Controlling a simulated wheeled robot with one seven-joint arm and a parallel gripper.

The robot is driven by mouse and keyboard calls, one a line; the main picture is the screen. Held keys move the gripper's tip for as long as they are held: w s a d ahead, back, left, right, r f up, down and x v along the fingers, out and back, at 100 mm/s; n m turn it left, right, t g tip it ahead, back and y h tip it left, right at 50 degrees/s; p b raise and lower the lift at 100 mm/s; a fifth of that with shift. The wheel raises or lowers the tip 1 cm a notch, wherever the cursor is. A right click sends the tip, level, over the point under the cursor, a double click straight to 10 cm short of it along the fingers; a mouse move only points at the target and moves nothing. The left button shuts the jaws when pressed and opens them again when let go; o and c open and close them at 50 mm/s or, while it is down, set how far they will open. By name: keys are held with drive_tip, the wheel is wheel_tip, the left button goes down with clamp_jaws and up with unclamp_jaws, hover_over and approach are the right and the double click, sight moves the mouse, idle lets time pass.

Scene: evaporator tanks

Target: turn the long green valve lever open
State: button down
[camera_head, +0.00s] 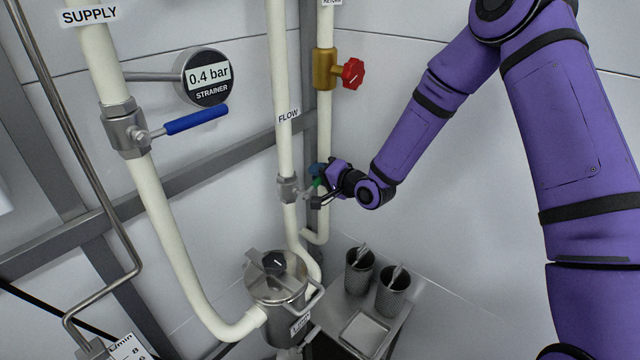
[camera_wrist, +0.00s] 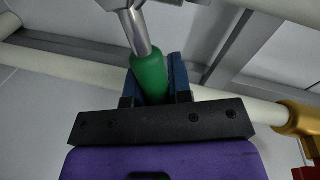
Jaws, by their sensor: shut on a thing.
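The green valve lever (camera_head: 317,181) is on the flow pipe's metal valve (camera_head: 289,188), in the middle of the head view. Only a small part of the lever shows there, because my gripper (camera_head: 319,186) covers the rest. In the wrist view the green lever grip (camera_wrist: 149,75) sits between the two blue fingers of my gripper (camera_wrist: 157,80), which is shut on it. The lever's bare metal shaft (camera_wrist: 135,32) runs up from the grip towards the valve.
A blue-handled valve (camera_head: 196,119) and a 0.4 bar gauge (camera_head: 207,77) are on the supply pipe at left. A brass valve with a red knob (camera_head: 352,73) is above my gripper. A strainer pot (camera_head: 277,283) and two dark cups (camera_head: 393,290) stand below.

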drive_tip(key=shift+s+a+r+n+t+h, duration=0.15)
drive_tip(key=shift+s+a+r+n+t, duration=0.25)
drive_tip(key=shift+r+n, duration=0.6)
drive_tip(key=shift+s+a+r+n+t+h, duration=0.25)
drive_tip(key=shift+s+a+r+n, duration=0.25)
drive_tip(key=shift+n, duration=0.95)
drive_tip(key=shift+s+a+r+n+t+h, duration=0.1)
drive_tip(key=shift+s+a+r+n+t, duration=0.2)
drive_tip(key=shift+r+n, duration=0.75)
drive_tip(key=shift+f, duration=0.25)
drive_tip(key=c, duration=1)
unclamp_jaws()
drive_tip(key=shift+c, duration=0.2)
drive_tip(key=shift+r+n, duration=0.1)
drive_tip(key=shift+n, duration=0.2)
